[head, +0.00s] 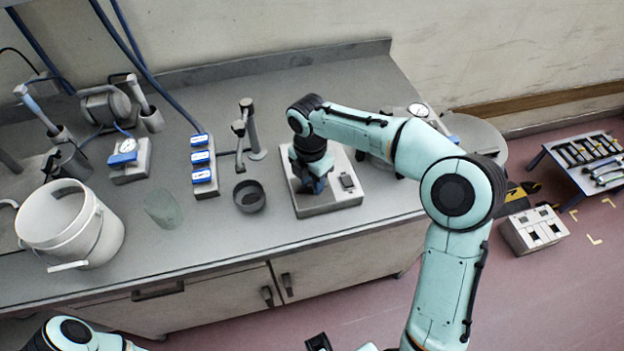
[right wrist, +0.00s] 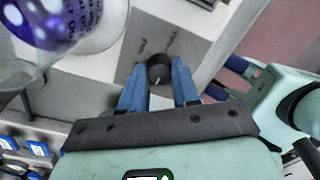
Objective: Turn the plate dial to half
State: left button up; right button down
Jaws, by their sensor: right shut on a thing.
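The plate (head: 340,200) is a low pale box with a grey front face, on the grey bench in the head view. In the right wrist view the plate (right wrist: 160,33) carries a round black dial (right wrist: 159,68) with a light pointer line towards the lower edge of the picture. Small dark markings lie on the face beyond the dial. My right gripper (right wrist: 159,75) has its blue fingers on either side of the dial, shut on it. In the head view my right gripper (head: 315,178) is over the plate and hides the dial.
A glass vessel with blue-purple contents (right wrist: 55,18) is close to the right wrist camera. A dark dish (head: 249,197) and a stand (head: 251,135) are left of the plate. A white bucket (head: 75,225) and a blue socket strip (head: 203,165) stand further left.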

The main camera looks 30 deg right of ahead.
pick_arm(q)
jog(key=shift+r, duration=0.15)
pick_arm(e)
jog(key=shift+m, duration=0.4)
jog(key=shift+m+p, duration=0.45)
jog(key=shift+m, duration=0.55)
jog(key=m, duration=0.2)
jog(key=shift+m+p, duration=0.3)
jog(key=shift+m, duration=0.1)
jog(key=m, duration=0.5)
jog(key=shift+y+p, duration=0.3)
jog(key=m, duration=0.6)
jog(key=shift+m, duration=0.4)
pick_arm(q)
jog(key=shift+w+r, duration=0.25)
jog(key=shift+r, duration=0.25)
jog(key=shift+w+r, duration=0.25)
jog(key=shift+r, duration=0.2)
pick_arm(e)
jog(key=m, duration=0.6)
jog(key=shift+t, duration=0.3)
jog(key=shift+d+m, duration=0.1)
jog(key=shift+m, duration=0.2)
